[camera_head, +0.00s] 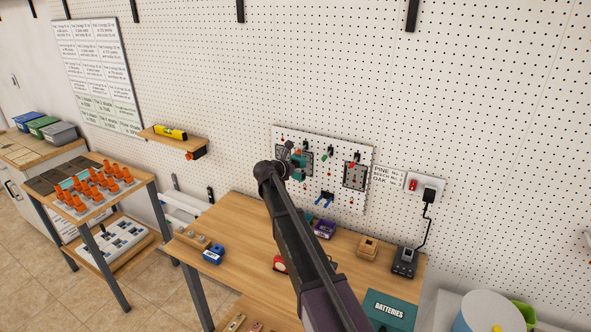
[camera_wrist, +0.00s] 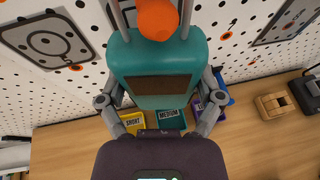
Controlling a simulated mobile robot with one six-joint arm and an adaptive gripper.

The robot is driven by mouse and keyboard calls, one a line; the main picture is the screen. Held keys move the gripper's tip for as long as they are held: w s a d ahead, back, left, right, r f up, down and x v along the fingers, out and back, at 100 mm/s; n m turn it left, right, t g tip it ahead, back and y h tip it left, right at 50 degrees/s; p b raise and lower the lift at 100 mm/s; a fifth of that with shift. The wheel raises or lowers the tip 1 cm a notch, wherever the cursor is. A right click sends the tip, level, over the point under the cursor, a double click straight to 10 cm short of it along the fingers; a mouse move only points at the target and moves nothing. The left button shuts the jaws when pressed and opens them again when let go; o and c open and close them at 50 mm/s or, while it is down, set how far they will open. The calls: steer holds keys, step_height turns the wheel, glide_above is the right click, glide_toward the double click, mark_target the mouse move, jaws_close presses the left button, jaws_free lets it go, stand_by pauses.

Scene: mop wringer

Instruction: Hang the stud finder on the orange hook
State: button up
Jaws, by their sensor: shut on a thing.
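The stud finder (camera_wrist: 160,55) is a teal block with a brown panel, held close to the pegboard panel. My gripper (camera_wrist: 158,97) is shut on it, with one grey finger at each side. Two grey bars rise from its top. The orange hook's rounded end (camera_wrist: 157,18) shows between these bars and overlaps the stud finder's top edge. I cannot tell whether the bars are around the hook or touching it. In the head view, the teal stud finder (camera_head: 298,163) is partly hidden by my arm, and the orange hook is hard to make out.
Dark plates flank the hook, one on the left (camera_wrist: 48,40) and one on the right (camera_wrist: 290,20). Below are a yellow bin (camera_wrist: 133,122), a teal bin (camera_wrist: 168,117) and a purple bin (camera_head: 325,229) on the workbench (camera_head: 245,225).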

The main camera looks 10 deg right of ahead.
steer(key=shift+w+d, duration=0.75)
steer(key=shift+w, duration=0.3)
steer(key=shift+w+d+f+b, duration=0.25)
steer(key=shift+w+f+b, duration=0.05)
steer(key=shift+f+b, duration=0.05)
steer(key=o, duration=0.9)
steer(key=shift+c, duration=0.2)
